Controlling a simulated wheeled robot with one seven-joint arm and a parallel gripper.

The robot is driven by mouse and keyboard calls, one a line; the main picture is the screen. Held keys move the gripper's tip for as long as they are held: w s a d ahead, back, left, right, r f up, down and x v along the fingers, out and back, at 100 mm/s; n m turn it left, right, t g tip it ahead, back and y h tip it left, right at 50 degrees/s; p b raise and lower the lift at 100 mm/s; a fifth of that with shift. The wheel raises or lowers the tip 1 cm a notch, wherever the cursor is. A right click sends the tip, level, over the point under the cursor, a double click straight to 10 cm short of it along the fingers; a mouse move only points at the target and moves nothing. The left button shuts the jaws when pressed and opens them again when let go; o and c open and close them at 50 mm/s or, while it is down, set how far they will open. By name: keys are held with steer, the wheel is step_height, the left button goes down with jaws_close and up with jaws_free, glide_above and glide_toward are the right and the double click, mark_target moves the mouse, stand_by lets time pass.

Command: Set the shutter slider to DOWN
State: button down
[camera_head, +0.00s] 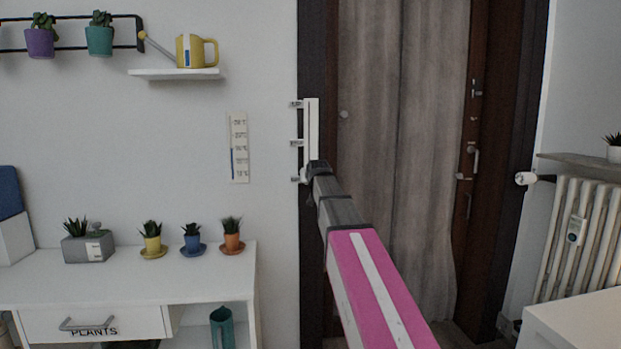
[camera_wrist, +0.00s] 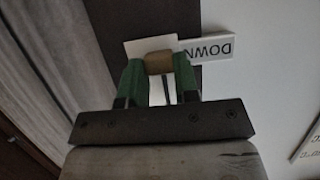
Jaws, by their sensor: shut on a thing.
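The shutter slider (camera_head: 311,125) is a tall narrow white strip on the dark frame beside the door, with small labels along its left side. My gripper (camera_head: 317,168) is at the strip's lower end, level with the lowest label (camera_head: 296,180). In the wrist view, my gripper's green fingers (camera_wrist: 158,70) are shut on the tan slider knob (camera_wrist: 159,60). The white DOWN label (camera_wrist: 207,50) sits right beside the knob, partly covered by a finger. The end of the white strip (camera_wrist: 138,46) shows behind the knob. In the head view, my gripper hides the knob.
A white desk (camera_head: 200,281) with small potted plants stands at the lower left. A shelf (camera_head: 177,74) with a yellow watering can is above it. A thermometer (camera_head: 239,148) hangs left of the slider. A grey curtain (camera_head: 400,120) is to the right, with a radiator (camera_head: 575,235) beyond.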

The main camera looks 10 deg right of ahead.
steer(key=shift+s+f, duration=0.1)
steer(key=shift+f, duration=0.2)
steer(key=c, duration=0.8)
jaws_free()
steer(key=shift+c, duration=0.2)
steer(key=shift+r, duration=0.1)
steer(key=v, duration=1)
steer(key=shift+s+r, duration=0.2)
steer(key=shift+s, duration=0.1)
